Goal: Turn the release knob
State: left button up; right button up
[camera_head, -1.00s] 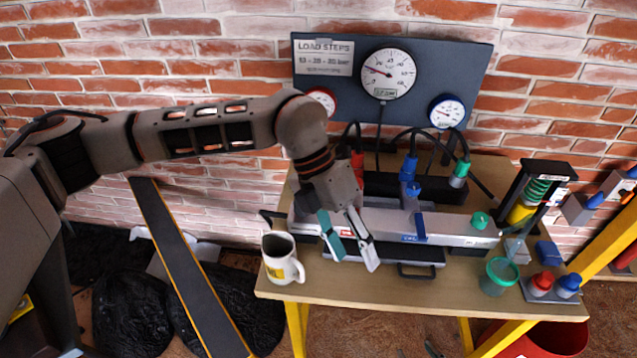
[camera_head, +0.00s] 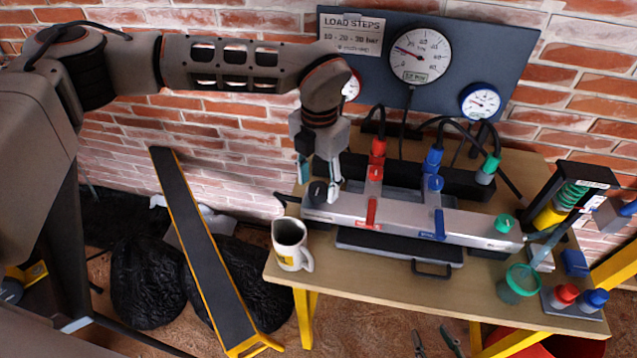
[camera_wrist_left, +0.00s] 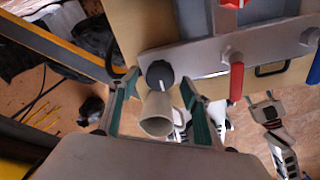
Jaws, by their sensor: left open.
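The release knob (camera_head: 318,192) is a dark round knob with a light mark, at the left end of the grey manifold block (camera_head: 400,213). It also shows in the left wrist view (camera_wrist_left: 160,75). My left gripper (camera_head: 319,180) hangs over it, pointing down and open. In the left wrist view its two green-padded fingers (camera_wrist_left: 158,88) stand on either side of the knob, with gaps; contact is not visible. My right gripper (camera_head: 434,341) shows only its two fingertips at the bottom edge, apart and empty.
A white mug (camera_head: 290,245) stands just in front of the knob. Red (camera_head: 372,210) and blue (camera_head: 439,222) valve levers sit further right on the block. A gauge panel (camera_head: 450,60) is behind.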

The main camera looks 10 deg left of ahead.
pick_arm(q)
jog(key=shift+f, duration=0.5)
jog(key=c, duration=1.1)
